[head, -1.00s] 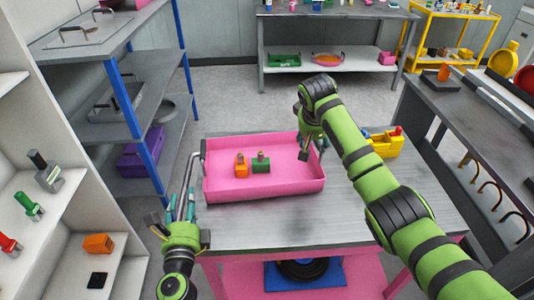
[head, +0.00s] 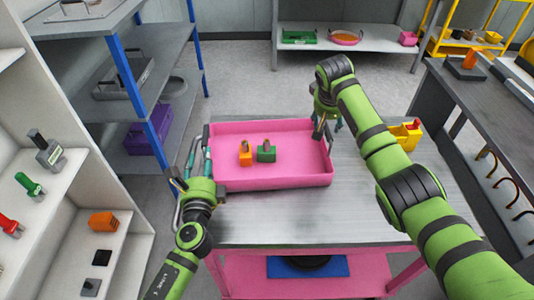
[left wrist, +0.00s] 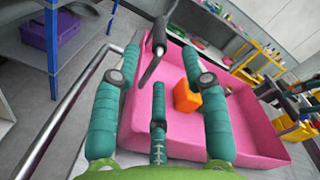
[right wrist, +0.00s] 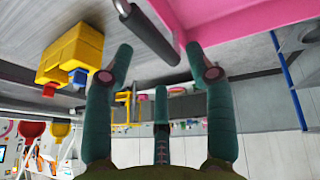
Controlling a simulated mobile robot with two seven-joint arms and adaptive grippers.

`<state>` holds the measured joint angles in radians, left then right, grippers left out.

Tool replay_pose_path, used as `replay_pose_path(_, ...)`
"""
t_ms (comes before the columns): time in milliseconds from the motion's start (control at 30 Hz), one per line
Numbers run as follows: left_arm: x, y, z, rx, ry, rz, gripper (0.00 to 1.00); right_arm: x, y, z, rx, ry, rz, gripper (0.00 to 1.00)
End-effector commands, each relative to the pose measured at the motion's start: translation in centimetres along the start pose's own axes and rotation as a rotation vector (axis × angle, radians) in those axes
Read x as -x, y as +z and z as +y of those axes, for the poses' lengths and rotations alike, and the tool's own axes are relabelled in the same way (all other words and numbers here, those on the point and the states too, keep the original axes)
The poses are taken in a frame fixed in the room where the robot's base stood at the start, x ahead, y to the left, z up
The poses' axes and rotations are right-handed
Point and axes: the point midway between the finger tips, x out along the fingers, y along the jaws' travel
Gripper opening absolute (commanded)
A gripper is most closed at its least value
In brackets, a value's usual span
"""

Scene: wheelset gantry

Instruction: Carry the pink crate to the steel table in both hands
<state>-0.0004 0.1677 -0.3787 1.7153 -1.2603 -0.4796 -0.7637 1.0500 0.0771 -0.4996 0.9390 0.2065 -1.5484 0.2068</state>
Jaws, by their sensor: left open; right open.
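The pink crate (head: 270,178) sits on a grey-topped pink cart (head: 300,232). It holds an orange item (head: 246,157) and a green item (head: 266,153). My left gripper (head: 197,165) is open at the crate's left end. In the left wrist view its fingers (left wrist: 160,85) spread on either side of a dark handle bar (left wrist: 153,48), without visibly closing on it. My right gripper (head: 327,128) is open at the crate's right end. In the right wrist view a dark handle bar (right wrist: 147,32) lies between and beyond its fingertips (right wrist: 160,60). I cannot tell whether either hand touches the crate.
A grey table at the back shows its lower shelf (head: 350,38). A dark workbench (head: 465,100) is at right, blue-post shelving (head: 150,100) and a white shelf unit (head: 50,200) at left. A yellow bin (head: 405,138) stands on the cart, partly behind my right arm. Floor beyond is clear.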

Motion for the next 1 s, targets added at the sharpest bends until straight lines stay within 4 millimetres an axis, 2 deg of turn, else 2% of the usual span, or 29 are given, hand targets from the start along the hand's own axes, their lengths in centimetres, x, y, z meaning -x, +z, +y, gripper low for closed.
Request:
replay_pose_path(33,-1.2,0.1,-0.1,-0.001,-0.001,-0.002,0.45,-0.6,0.0,0.0,0.0,0.0,-0.003,0.55)
replay_pose_path(200,-4.5,0.0,-0.1,0.0,0.0,-0.001,0.45,-2.5,0.0,0.0,-0.001,0.001,-0.003,0.55)
replay_pose_path(400,-7.1,0.0,0.0,0.0,0.0,0.0,0.45,-4.1,0.0,-0.1,0.001,0.0,-0.001,0.55)
replay_pose_path(600,-8.2,0.0,0.0,0.002,0.0,0.0,0.45,-4.8,0.0,0.0,0.001,0.001,0.001,0.55)
replay_pose_path(867,-8.2,0.0,0.0,0.001,0.0,0.0,0.45,-4.8,0.0,0.0,0.001,0.0,0.001,0.55)
replay_pose_path(900,-8.2,0.0,0.0,0.001,0.0,0.0,0.41,-4.8,0.0,0.0,0.001,0.0,0.001,0.51)
replay_pose_path(967,-8.2,0.0,0.0,0.001,0.0,0.0,0.17,-4.8,0.0,0.0,0.0,0.0,0.001,0.27)
replay_pose_path(1000,-8.2,0.0,0.0,0.001,0.0,0.0,0.01,-4.8,0.0,0.0,0.0,0.0,0.001,0.11)
